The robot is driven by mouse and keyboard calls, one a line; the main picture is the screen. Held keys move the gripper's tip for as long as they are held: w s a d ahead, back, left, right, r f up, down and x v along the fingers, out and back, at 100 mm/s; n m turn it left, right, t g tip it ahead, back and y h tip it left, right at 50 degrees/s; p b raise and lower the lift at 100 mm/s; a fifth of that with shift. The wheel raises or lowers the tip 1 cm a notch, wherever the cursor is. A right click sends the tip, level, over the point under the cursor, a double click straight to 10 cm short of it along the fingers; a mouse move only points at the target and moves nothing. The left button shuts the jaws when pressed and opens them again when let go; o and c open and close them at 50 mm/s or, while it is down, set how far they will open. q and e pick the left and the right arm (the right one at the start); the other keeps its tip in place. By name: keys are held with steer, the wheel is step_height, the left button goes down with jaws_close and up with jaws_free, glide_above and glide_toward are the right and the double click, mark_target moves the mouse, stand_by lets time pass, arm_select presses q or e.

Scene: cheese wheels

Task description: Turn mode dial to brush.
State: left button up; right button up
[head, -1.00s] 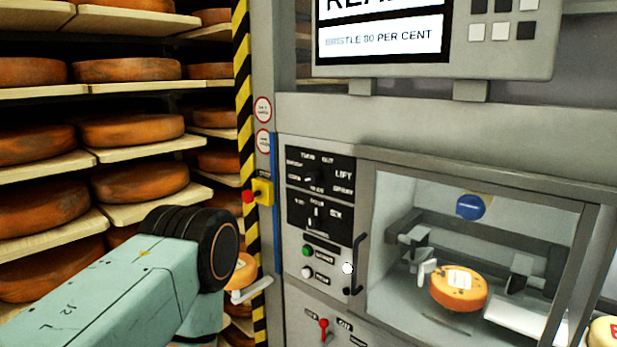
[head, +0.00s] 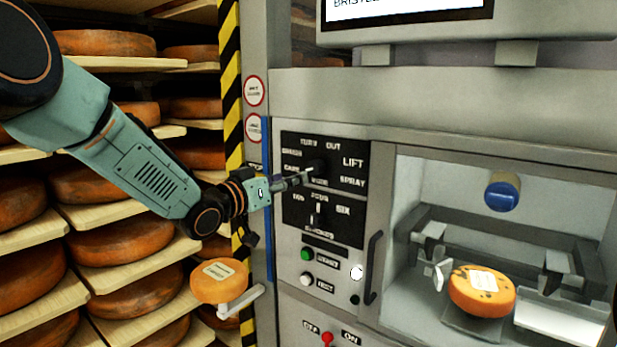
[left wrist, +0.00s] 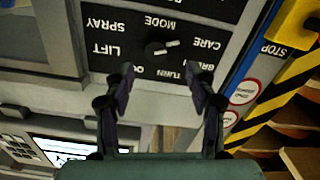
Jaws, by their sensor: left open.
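The mode dial (left wrist: 157,48) is a dark knob with a pale pointer on a black panel. In the left wrist view, which is upside down, the pointer appears to lean towards CARE. TURN, OUT, LIFT and SPRAY labels surround it, and the BRUSH label (head: 292,152) is at the panel's upper left in the head view. My left gripper (left wrist: 159,75) is open, its two fingers apart in front of the panel, and the dial shows beyond their tips. In the head view my left gripper (head: 303,178) partly covers the dial; contact cannot be told. My right gripper is not in view.
A second dial (head: 318,213) sits just below. Green (head: 307,254) and white (head: 306,280) buttons and a door handle (head: 373,268) are nearby. A cheese wheel (head: 482,291) lies in the glazed chamber. Another cheese (head: 218,281) is on a bracket, left of the cabinet.

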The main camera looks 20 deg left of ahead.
mark_target(312, 168)
arm_select(q)
steer(key=x, duration=0.2)
steer(key=p+x, duration=0.1)
steer(key=x, duration=0.1)
steer(key=r+x, duration=0.1)
steer(key=x, duration=0.1)
steer(key=shift+w+d, duration=0.25)
steer(key=shift+d, duration=0.25)
steer(key=shift+w+p, duration=0.4)
steer(key=shift+w, duration=0.15)
steer(key=shift+w+d+f, duration=0.15)
steer(key=shift+w+d, duration=0.2)
steer(key=shift+w, duration=0.15)
steer(key=shift+s+a, duration=0.3)
steer(key=c, duration=0.4)
steer(key=shift+d, duration=0.1)
steer(key=c, duration=0.7)
steer(key=shift+c, duration=0.2)
steer(key=shift+m, duration=0.3)
